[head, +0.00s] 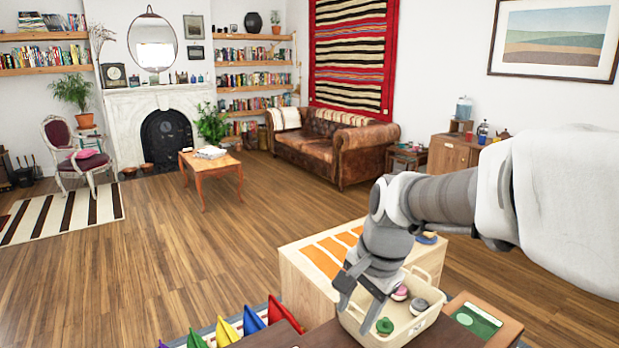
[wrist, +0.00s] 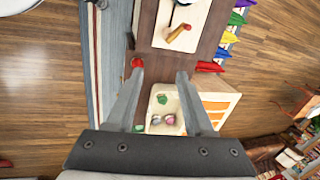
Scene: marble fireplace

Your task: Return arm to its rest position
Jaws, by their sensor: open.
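My arm reaches in from the right in the head view and bends down over a cream bin with handles. My gripper (head: 358,302) is at the bin's left side, pointing down. The wrist view shows its two fingers (wrist: 160,74) spread apart with nothing held between them. The cream bin (head: 428,319) holds a green item (head: 384,326), a pink and white item (head: 400,293) and a grey item (head: 418,306). In the wrist view the bin lies below and between the fingers. I cannot tell how far the fingertips are above it.
A light wooden cabinet (head: 295,265) with orange strips on top stands behind the bin. Several coloured pennant-like pieces (head: 228,332) line up at the lower left. A wooden tray (head: 503,328) is right of the bin. Open wood floor (head: 190,255) lies left, before a coffee table (head: 203,172).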

